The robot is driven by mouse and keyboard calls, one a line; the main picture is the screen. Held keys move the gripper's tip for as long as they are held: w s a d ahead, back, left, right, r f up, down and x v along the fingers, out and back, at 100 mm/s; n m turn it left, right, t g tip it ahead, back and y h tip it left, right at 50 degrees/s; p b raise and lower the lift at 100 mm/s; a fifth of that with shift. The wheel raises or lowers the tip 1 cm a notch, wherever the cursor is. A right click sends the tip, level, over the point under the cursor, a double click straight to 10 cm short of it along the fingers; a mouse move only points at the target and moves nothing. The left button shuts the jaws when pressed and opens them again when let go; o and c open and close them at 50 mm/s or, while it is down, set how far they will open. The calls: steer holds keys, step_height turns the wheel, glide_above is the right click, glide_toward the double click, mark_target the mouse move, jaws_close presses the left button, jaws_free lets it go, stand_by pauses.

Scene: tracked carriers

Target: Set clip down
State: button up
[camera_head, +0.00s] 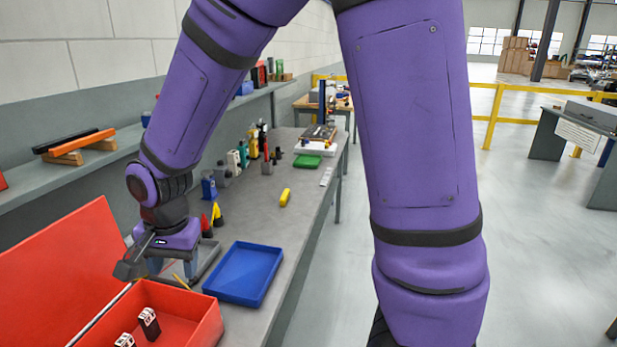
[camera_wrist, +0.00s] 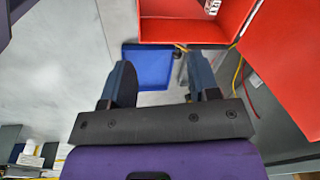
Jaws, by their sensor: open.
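My gripper (camera_head: 172,270) points down over the bench, between the open red box and the blue tray; its fingertips are partly hidden in the head view. In the wrist view my gripper (camera_wrist: 159,72) has its two dark fingers wide apart, with nothing held between them. No object can be clearly made out as the clip. A thin yellow piece (camera_head: 181,282) lies low beside the gripper, too small to identify. Small black, white and red items (camera_head: 149,323) are in the red box (camera_head: 207,325); one also shows in the wrist view (camera_wrist: 212,6).
The blue tray (camera_head: 262,273) looks empty and shows between the fingers in the wrist view (camera_wrist: 150,64). The raised red lid (camera_head: 60,270) stands left. A yellow object (camera_head: 285,198), bottles and tools stand farther along the bench (camera_head: 310,215). The shelf (camera_head: 60,180) runs along the wall.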

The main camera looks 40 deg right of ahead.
steer(key=s+d+r+n+t, duration=0.1)
steer(key=s+d+r+n, duration=0.1)
steer(key=s+d+r, duration=0.3)
steer(key=s+d+r+n+t, duration=0.1)
steer(key=s+d+r+n, duration=0.1)
steer(key=d+r, duration=0.45)
steer(key=s+d+r+n+t, duration=0.1)
steer(key=s+d+r+n, duration=0.1)
steer(key=s, duration=0.3)
steer(key=s+d+r+n+t, duration=0.1)
steer(key=s+d+r+n, duration=0.1)
steer(key=s, duration=0.4)
step_height(320, 180, up, 3)
steer(key=shift+d+f+h, duration=0.15)
steer(key=shift+d+h, duration=0.15)
steer(key=shift+d, duration=0.35)
steer(key=shift+s, duration=0.1)
